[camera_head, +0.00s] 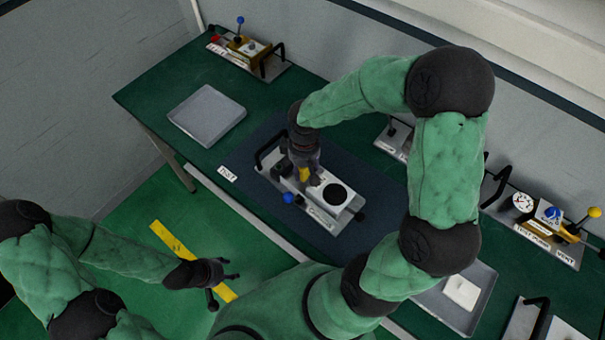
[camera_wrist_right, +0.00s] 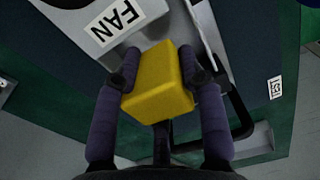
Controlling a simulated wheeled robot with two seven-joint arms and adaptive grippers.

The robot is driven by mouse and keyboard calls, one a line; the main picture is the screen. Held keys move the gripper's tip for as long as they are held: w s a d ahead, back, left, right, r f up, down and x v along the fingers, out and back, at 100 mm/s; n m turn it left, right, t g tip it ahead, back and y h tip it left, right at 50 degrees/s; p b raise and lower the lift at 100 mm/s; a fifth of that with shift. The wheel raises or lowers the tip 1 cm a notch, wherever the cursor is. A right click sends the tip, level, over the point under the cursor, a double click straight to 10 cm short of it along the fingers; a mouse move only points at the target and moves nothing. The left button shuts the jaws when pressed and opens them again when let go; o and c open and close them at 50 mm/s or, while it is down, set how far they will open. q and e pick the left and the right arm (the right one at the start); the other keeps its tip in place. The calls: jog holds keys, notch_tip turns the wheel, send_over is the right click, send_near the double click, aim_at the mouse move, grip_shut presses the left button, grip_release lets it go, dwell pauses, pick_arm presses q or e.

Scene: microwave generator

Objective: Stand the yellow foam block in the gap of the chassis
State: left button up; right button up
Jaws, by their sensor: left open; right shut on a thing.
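The yellow foam block (camera_head: 304,174) is between the fingers of my right gripper (camera_head: 304,166), over the chassis (camera_head: 322,213). In the right wrist view the block (camera_wrist_right: 160,88) is gripped on two opposite sides by the fingers of my right gripper (camera_wrist_right: 163,78). Beyond it are the white part labelled FAN (camera_wrist_right: 125,20) and a grey metal wall of the chassis (camera_wrist_right: 207,28). The block covers most of the gap, so I cannot tell whether it is in it or above it. My left gripper (camera_head: 222,286) is open and empty, low over the green floor.
The chassis lies on a dark mat (camera_head: 375,205) on the green bench. An empty grey tray (camera_head: 207,114) is at the left. A panel with a gauge (camera_head: 523,202) and a tray with a white block (camera_head: 461,292) are at the right. A black handle (camera_head: 268,150) rises beside my right gripper.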

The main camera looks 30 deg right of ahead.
aim_at(303, 174)
jog(key=shift+w+f, duration=0.5)
jog(key=shift+f, duration=0.15)
jog(key=shift+f+b, duration=0.45)
jog(key=shift+f, duration=1)
jog(key=shift+f, duration=0.15)
jog(key=o, duration=0.7)
jog(key=shift+r, duration=0.2)
notch_tip(303, 174, up, 12)
jog(key=shift+d+f+p, duration=0.1)
jog(key=shift+d+p, duration=0.05)
jog(key=shift+p, duration=1.05)
